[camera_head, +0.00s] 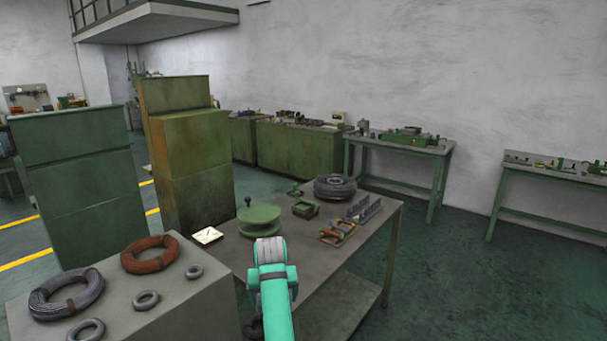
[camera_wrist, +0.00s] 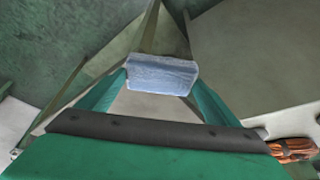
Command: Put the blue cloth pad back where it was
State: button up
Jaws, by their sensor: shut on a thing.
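The blue cloth pad (camera_wrist: 162,75) is a small, pale blue folded block in the wrist view. My gripper (camera_wrist: 160,78) is shut on it, with one teal finger at each end of the pad. The pad hangs in the jaws with green floor and grey surfaces behind it; I cannot tell how far it is above them. In the head view the pad is not visible and my arm hides part of the table's front edge.
The grey table (camera_head: 335,262) holds a green round stand (camera_head: 260,221), a black ring stack (camera_head: 335,187), a small green tray (camera_head: 305,208) and orange-handled tools (camera_head: 337,233).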

jog(key=s+d+f, duration=0.3)
jog(key=s+f, duration=0.6)
jog(key=f, duration=0.1)
jog(key=s+d+f+m, duration=0.1)
jog(key=s+d+f, duration=0.2)
jog(key=s+f, duration=0.7)
jog(key=s+d+f, duration=0.3)
jog(key=s+f, duration=0.7)
jog(key=f, duration=0.2)
jog(key=shift+s+h, duration=0.2)
jog(key=shift+h, duration=0.1)
jog(key=shift+w+a, duration=0.1)
jog(key=shift+a, duration=0.05)
